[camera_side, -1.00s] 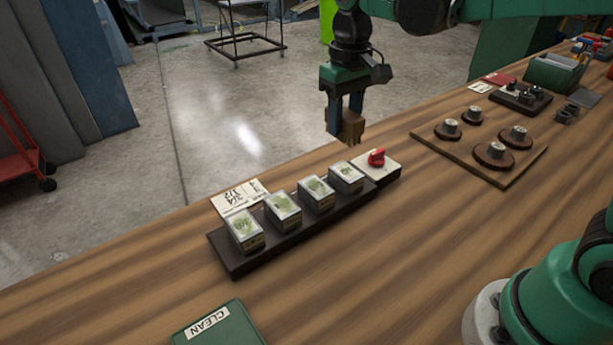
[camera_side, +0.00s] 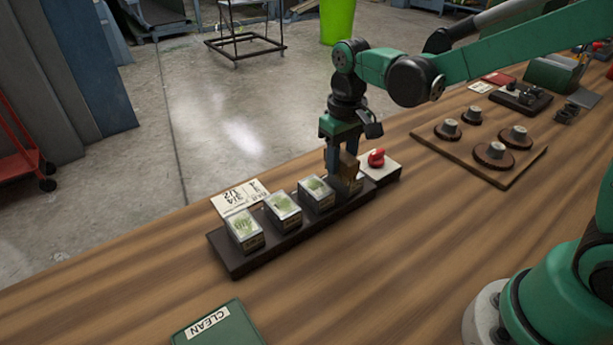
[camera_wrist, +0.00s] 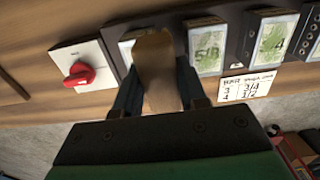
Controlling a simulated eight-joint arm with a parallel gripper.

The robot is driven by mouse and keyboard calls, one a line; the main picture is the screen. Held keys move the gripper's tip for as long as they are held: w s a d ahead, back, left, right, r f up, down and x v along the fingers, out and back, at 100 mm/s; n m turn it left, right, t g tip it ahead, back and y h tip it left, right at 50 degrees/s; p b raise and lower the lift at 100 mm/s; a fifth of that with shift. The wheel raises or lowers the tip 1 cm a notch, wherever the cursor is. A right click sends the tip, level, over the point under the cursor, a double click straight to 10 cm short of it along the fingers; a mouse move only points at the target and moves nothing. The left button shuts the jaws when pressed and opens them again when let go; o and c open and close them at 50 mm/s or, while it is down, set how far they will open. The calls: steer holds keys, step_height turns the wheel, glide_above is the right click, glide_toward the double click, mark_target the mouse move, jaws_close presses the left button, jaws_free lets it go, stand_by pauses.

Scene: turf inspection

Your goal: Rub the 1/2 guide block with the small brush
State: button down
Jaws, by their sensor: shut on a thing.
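My gripper (camera_side: 343,168) is shut on the small brush, a tan-brown block-shaped piece (camera_side: 349,166) that points down. In the wrist view the brush (camera_wrist: 157,65) sits between my fingers. It is over the rightmost guide block, hiding most of it; a pale edge of that block (camera_wrist: 126,48) shows beside the brush. I cannot read its label, nor tell for sure whether the brush touches it. The neighbouring block (camera_wrist: 206,50) reads 5/8. Further blocks (camera_side: 283,206) with green-patterned tops stand in the same row on a dark rack (camera_side: 232,262).
A white plate with a red knob (camera_side: 376,158) stands close beside the brush. A card with fractions (camera_side: 238,197) lies behind the rack. A green CLEAN pad (camera_side: 218,325) is at the front, and a board with round pieces (camera_side: 456,155) is at right. The wood between is clear.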

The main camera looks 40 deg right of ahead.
steer(key=shift+d+f, duration=0.25)
steer(key=shift+d, duration=0.35)
steer(key=shift+d+f, duration=0.2)
steer(key=shift+d, duration=0.35)
steer(key=shift+d+r, duration=0.1)
steer(key=shift+d, duration=0.6)
steer(key=shift+a, duration=1.95)
steer(key=shift+w+d, duration=0.1)
steer(key=shift+w, duration=0.4)
steer(key=shift+w+d, duration=0.1)
steer(key=shift+d, duration=1.8)
steer(key=shift+a, duration=1.95)
steer(key=shift+r, duration=4.1)
steer(key=shift+d, duration=0.1)
